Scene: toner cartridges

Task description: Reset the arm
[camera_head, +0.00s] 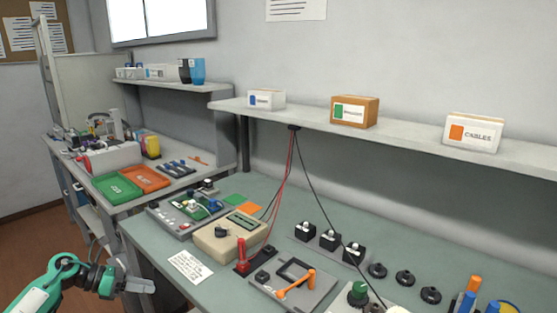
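My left gripper (146,286) is at the lower left, at the end of my teal arm. It is in front of the near workbench (160,240), apart from the items on the bench. Its grey fingers point right and are seen from the side, so their gap is not visible. I see nothing held in them. My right gripper is not in view. I cannot make out any toner cartridge.
The bench holds a beige meter box (230,236), a circuit board unit (190,212), a grey tray with an orange tool (296,286) and several black knobs. A shelf (400,130) above carries boxes. Floor (30,245) is clear at left.

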